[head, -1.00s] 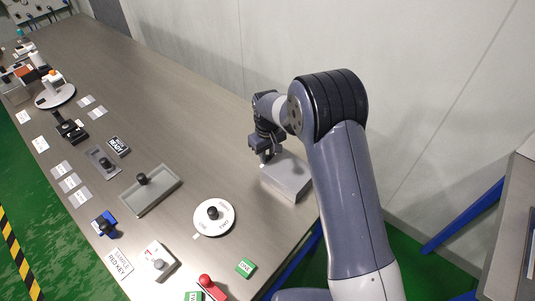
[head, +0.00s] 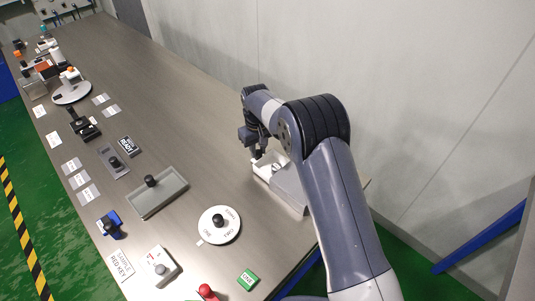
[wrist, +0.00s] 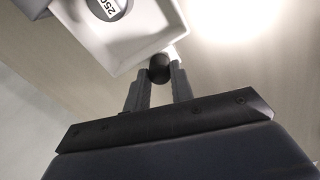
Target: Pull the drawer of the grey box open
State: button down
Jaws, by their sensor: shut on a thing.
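The grey box (head: 290,190) stands near the back right edge of the table, partly behind my arm. Its white drawer (head: 263,173) sticks out toward the left and is open, with a light-coloured item inside. In the wrist view the drawer (wrist: 148,48) holds a round piece (wrist: 107,8) marked 250, cut off by the frame's top. My gripper (head: 256,156) is at the drawer's outer end. The wrist view shows my gripper (wrist: 160,75) shut on the dark round knob (wrist: 159,66) at the drawer front.
A white dial (head: 219,225), a grey tray (head: 158,195) with a black knob, and a green block (head: 247,279) lie toward the front. Several labels and fixtures line the left side. A wall runs behind the box. The table left of the drawer is clear.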

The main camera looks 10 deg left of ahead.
jog(key=shift+w+a, duration=0.25)
jog(key=shift+a, duration=0.1)
jog(key=c, duration=1.5)
grip_release()
notch_tip(320, 180, up, 11)
jog(key=b, duration=0.1)
notch_tip(320, 180, down, 11)
jog(key=shift+f+p, duration=0.1)
jog(key=shift+p, duration=0.45)
jog(key=shift+s+d, duration=0.1)
jog(key=shift+d, duration=0.05)
jog(key=shift+r, duration=0.2)
